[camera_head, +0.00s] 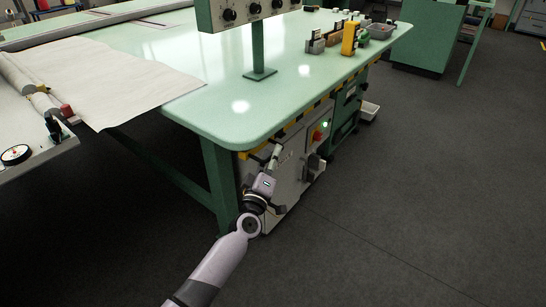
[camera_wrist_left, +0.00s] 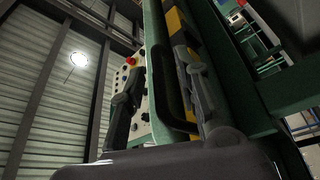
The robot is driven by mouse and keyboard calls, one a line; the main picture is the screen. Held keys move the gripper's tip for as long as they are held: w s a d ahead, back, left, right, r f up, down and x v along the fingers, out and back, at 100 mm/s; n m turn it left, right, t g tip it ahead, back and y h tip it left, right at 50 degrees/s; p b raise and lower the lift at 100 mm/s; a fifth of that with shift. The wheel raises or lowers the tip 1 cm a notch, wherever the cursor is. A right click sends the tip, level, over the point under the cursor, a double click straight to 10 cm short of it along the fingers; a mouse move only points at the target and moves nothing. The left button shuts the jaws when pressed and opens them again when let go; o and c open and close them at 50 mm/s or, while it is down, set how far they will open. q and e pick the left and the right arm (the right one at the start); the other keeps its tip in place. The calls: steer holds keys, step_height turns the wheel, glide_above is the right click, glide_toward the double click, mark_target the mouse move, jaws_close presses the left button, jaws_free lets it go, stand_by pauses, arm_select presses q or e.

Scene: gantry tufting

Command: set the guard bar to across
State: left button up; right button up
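My left gripper (camera_head: 270,165) is at the front corner of the green table, just below its edge and in front of the grey cabinet. In the left wrist view its two dark fingers (camera_wrist_left: 162,95) are apart. A black loop-shaped handle (camera_wrist_left: 158,75) shows in the gap, nearer the right finger; whether it touches is unclear. A yellow-and-black striped bar (camera_wrist_left: 177,30) runs behind it. In the head view a striped strip (camera_head: 290,127) follows the table's underside edge. I cannot tell which part is the guard bar or how it is set. My right gripper is not in view.
The green table (camera_head: 225,105) overhangs the cabinet (camera_head: 290,180), which carries a red button (camera_head: 317,135) and a dark knob (camera_head: 314,166). A table leg (camera_head: 222,185) stands just left of my gripper. The dark floor (camera_head: 430,190) to the right is clear.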

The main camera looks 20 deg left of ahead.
arm_select(q)
steer(key=shift+w, duration=0.2)
jaws_close()
stand_by(0.3)
stand_by(0.5)
